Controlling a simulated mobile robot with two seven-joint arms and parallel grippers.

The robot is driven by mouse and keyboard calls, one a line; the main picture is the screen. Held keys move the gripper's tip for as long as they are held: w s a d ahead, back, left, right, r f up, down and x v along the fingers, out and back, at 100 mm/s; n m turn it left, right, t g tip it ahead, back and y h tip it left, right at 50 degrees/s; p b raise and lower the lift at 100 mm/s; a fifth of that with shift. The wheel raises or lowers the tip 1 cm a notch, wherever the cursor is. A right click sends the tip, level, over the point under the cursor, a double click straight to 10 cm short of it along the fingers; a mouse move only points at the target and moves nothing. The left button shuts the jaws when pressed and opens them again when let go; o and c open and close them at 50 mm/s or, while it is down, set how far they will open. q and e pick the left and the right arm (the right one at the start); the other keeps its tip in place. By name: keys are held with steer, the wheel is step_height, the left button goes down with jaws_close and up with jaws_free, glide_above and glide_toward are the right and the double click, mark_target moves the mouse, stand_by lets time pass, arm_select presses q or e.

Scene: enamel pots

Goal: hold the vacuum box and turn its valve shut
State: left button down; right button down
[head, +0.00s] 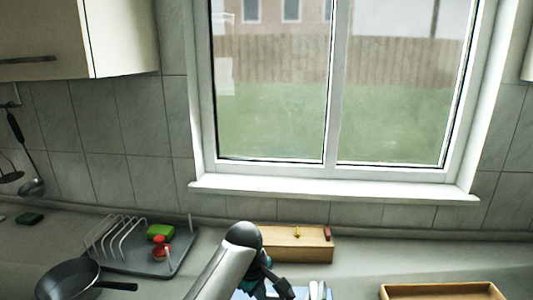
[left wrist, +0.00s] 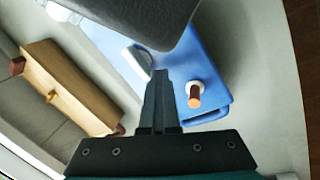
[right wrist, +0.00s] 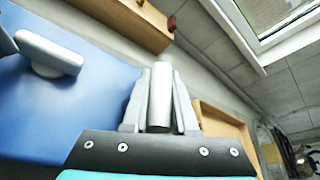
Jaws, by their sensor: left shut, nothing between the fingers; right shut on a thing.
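The blue vacuum box (left wrist: 205,75) lies on the counter, with a pale oblong part (left wrist: 138,62) on its top. It also shows in the right wrist view (right wrist: 65,100). The valve (left wrist: 195,97), an orange-brown stub in a white collar, stands at the right in the left wrist view. My left gripper (left wrist: 160,78) is shut and empty in front of the box, beside the valve and apart from it in the picture. My right gripper (right wrist: 159,92) is shut on a pale cylindrical handle (right wrist: 160,105) at the box's end. In the head view the box (head: 299,292) is mostly hidden.
A long wooden box (head: 285,243) with a yellow knob stands behind, near the wall. A shallow wooden tray (head: 440,291) is at the right. A dish rack (head: 150,262) and a dark pan (head: 70,280) are at the left. Counter between wooden box and tray is clear.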

arm_select(q)
steer(key=shift+s+d, duration=0.2)
steer(key=shift+d, duration=0.2)
steer(key=shift+s+d, duration=0.2)
steer(key=shift+s, duration=0.05)
steer(key=shift+s+d, duration=0.1)
steer(key=shift+s, duration=0.05)
steer(key=shift+s+d, duration=0.15)
steer(key=shift+d, duration=0.25)
steer(key=shift+s, duration=0.15)
steer(key=shift+s+a, duration=0.1)
steer(key=shift+s, duration=0.1)
steer(key=w+v, duration=0.1)
steer(key=v, duration=0.5)
steer(key=shift+d, duration=0.4)
steer(key=shift+r, duration=0.15)
